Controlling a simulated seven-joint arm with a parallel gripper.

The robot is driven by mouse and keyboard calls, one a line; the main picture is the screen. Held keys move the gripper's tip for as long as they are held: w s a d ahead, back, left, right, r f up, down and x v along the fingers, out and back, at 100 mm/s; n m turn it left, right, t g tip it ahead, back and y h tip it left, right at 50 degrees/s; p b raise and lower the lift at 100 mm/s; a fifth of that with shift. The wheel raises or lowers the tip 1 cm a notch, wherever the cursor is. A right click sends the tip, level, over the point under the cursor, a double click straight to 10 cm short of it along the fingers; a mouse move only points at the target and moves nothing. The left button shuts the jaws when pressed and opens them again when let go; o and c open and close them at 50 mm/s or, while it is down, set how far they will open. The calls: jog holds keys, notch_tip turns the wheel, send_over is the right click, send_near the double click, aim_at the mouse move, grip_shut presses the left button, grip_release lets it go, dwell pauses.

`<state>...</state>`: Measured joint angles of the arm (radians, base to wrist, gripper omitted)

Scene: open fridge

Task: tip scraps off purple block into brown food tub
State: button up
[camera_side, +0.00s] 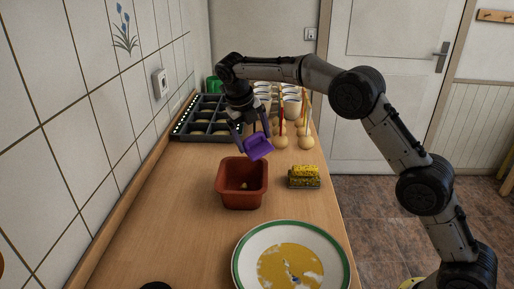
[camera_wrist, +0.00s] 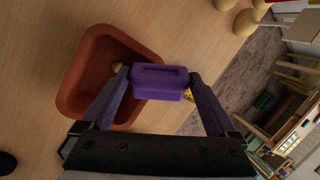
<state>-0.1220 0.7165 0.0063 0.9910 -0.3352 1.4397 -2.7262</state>
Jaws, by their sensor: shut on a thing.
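My gripper (camera_side: 251,136) is shut on the purple block (camera_side: 258,147). The block is tilted and held in the air above and just behind the brown food tub (camera_side: 242,186). In the wrist view the purple block (camera_wrist: 160,82) sits between the two fingertips (camera_wrist: 160,85), with a slot along its face. The tub (camera_wrist: 85,75) lies below and to the left there, partly hidden by a finger. A small tan scrap (camera_side: 243,186) lies inside the tub; it also shows in the wrist view (camera_wrist: 117,67). I cannot make out any scraps on the block.
A yellow and dark sponge (camera_side: 304,177) lies right of the tub. A green-rimmed plate (camera_side: 246,247) with yellow contents is in front. A dark compartment tray (camera_side: 209,119), pale cups (camera_side: 292,107) and several round pale things (camera_side: 306,143) stand behind. Counter left of the tub is clear.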

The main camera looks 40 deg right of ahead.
jog(key=shift+f+y, duration=0.2)
jog(key=shift+y, duration=0.45)
jog(key=shift+f+y, duration=0.2)
jog(key=shift+y, duration=0.45)
jog(key=shift+d, duration=0.1)
jog(key=shift+f+y, duration=0.25)
jog(key=shift+y, duration=0.35)
jog(key=shift+s+d+r, duration=0.1)
jog(key=shift+s+r, duration=0.4)
jog(key=shift+s, duration=0.3)
jog(key=shift+s+r, duration=0.5)
jog(key=shift+s, duration=0.35)
jog(key=shift+s+d+r, duration=0.1)
jog(key=shift+s+r, duration=0.4)
jog(key=shift+s, duration=0.3)
